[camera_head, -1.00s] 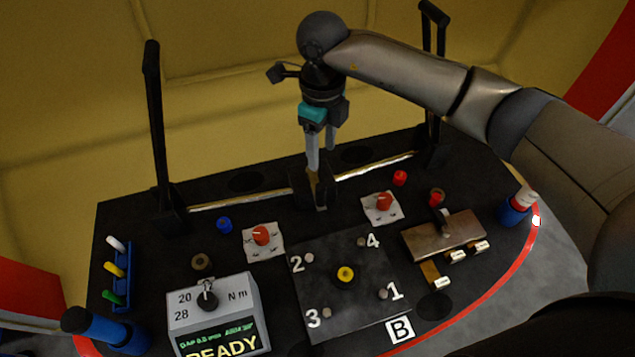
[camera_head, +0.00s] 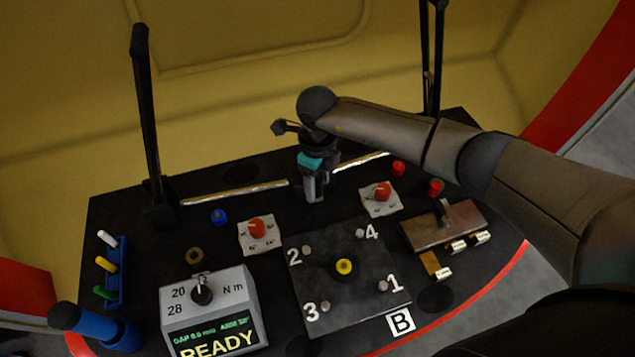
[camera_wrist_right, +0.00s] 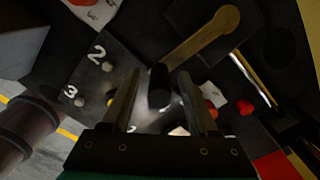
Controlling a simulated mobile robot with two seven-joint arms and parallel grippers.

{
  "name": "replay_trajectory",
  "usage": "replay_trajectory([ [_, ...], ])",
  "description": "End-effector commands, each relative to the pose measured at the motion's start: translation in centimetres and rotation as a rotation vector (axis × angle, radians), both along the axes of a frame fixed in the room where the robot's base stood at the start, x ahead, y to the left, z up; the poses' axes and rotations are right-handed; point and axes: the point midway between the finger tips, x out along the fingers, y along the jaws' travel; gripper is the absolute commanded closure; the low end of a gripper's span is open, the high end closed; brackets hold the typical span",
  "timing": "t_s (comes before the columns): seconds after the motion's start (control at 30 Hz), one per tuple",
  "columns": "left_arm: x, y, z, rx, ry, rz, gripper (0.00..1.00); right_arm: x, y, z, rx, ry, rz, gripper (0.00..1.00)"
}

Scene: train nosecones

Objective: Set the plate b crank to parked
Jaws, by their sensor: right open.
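Plate B is the dark square plate (camera_head: 310,260) with bolts numbered 1 to 4, a yellow centre piece (camera_head: 344,267) and a "B" label (camera_head: 401,322). The crank (camera_wrist_right: 205,35) shows in the right wrist view as a brass arm with a black handle (camera_wrist_right: 159,85). My right gripper (camera_head: 314,196) points down behind plate B and hides the crank in the head view. In the right wrist view its fingers (camera_wrist_right: 158,85) are open, one on each side of the black handle. Whether they touch it cannot be told. My left gripper is not in view.
Two red knobs on white cards (camera_head: 259,236) (camera_head: 381,198) stand left and right of my right gripper. A torque box reading READY (camera_head: 212,310) is front left. A brown block (camera_head: 440,228) is at right. Black posts (camera_head: 147,110) (camera_head: 433,60) rise at the back.

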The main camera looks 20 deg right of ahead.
Motion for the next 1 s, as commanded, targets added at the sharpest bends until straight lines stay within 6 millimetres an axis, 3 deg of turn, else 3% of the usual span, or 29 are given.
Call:
replay_trajectory([
  [0.17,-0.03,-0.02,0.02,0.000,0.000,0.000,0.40,-0.01,0.02,0.03,0.000,0.000,0.000,0.42],
  [0.7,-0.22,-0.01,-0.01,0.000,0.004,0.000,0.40,0.00,0.03,0.06,0.001,0.001,0.000,1.00],
  [1.0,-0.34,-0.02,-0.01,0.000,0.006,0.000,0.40,0.00,0.03,0.07,0.001,0.001,0.000,1.00],
])
